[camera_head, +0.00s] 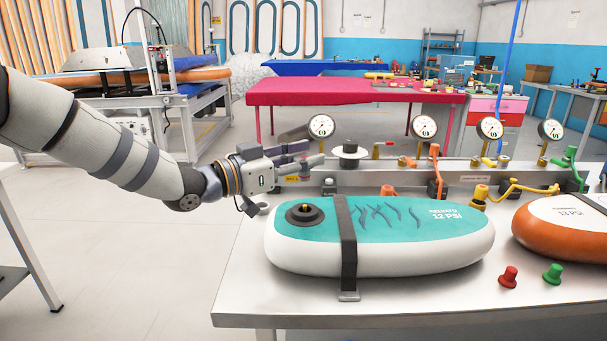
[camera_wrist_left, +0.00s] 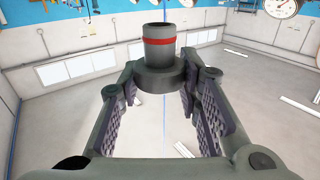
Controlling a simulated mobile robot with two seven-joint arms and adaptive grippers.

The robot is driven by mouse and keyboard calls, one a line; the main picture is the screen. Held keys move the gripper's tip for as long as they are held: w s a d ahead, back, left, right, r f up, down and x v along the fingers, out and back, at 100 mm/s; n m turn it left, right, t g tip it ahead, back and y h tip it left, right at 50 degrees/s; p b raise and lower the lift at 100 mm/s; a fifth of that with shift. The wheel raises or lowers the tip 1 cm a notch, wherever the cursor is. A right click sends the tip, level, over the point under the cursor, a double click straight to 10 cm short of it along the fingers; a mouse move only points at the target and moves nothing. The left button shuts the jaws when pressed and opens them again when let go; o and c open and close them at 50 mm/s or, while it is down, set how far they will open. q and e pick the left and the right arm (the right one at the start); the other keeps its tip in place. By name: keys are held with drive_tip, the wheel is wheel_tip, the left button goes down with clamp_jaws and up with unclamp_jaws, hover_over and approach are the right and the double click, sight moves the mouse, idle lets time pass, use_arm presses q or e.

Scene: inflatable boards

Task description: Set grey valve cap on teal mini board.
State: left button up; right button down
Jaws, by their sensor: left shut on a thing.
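The teal mini board (camera_head: 410,225) lies on the steel bench, white along its side, with a dark strap (camera_head: 348,235) over it. Its dark round valve (camera_head: 305,213) with a small yellowish centre is open to view near its left end. My left gripper (camera_head: 318,153) is above and behind the board's left part, its fingers pointing right. In the left wrist view my left gripper (camera_wrist_left: 160,78) is shut on the grey valve cap (camera_wrist_left: 160,52), which has a red band and a wider flange. I cannot clearly make out the cap in the head view. My right gripper is not in view.
A red cap (camera_head: 509,277) and a green cap (camera_head: 552,274) stand on the bench front. An orange and white board (camera_head: 565,225) lies at right. A pink table (camera_head: 350,93) stands farther back.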

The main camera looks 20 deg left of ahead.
sight(304, 206)
use_arm(q)
drive_tip(key=shift+w+d+r, duration=0.1)
drive_tip(key=shift+w, duration=0.05)
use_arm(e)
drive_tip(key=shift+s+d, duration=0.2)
use_arm(q)
drive_tip(key=shift+w, duration=0.1)
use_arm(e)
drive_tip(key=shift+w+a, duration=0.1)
